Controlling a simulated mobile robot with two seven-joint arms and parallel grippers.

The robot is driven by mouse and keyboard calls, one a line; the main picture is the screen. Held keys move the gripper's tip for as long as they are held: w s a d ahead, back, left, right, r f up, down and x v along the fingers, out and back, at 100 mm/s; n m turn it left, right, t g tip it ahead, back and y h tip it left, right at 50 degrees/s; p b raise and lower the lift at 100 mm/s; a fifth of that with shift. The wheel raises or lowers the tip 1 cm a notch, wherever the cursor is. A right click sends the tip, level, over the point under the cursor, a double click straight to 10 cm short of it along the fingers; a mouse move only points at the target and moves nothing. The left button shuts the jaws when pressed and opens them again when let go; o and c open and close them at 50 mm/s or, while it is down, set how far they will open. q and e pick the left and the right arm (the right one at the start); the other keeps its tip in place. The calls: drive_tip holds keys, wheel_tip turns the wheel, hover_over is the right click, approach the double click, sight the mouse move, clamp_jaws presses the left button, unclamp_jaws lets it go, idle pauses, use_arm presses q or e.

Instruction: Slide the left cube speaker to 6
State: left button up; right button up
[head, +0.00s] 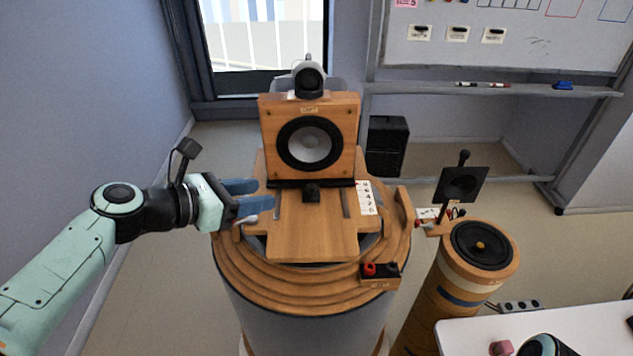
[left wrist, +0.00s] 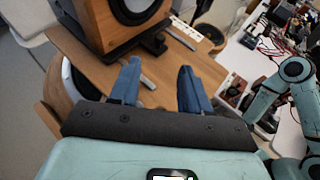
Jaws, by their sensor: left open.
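The wooden cube speaker (head: 343,112) with a round black-rimmed cone stands upright on a wooden board (head: 300,238) atop a round stepped pedestal. Its lower part shows in the left wrist view (left wrist: 92,22). A small black block (head: 311,193) sits at its front foot. A white number strip (head: 365,197) lies along the right side of the board; its digits are too small to read surely. My left gripper (head: 252,196) is open and empty at the left edge of the board, apart from the speaker. In the left wrist view its blue fingers (left wrist: 157,80) are spread over the board.
A round grey device (head: 309,76) sits on top of the speaker. A terminal box with red and black knobs (head: 380,272) is at the pedestal's front right. A second wooden column with a speaker (head: 481,246) stands right. A white table (head: 570,325) fills the lower right corner.

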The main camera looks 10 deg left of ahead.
sight(307, 189)
use_arm(q)
drive_tip(key=x, duration=1.2)
drive_tip(key=shift+w+d+f, duration=0.1)
drive_tip(key=shift+w+d, duration=0.05)
drive_tip(key=shift+w, duration=0.05)
drive_tip(key=shift+s, duration=0.1)
clamp_jaws()
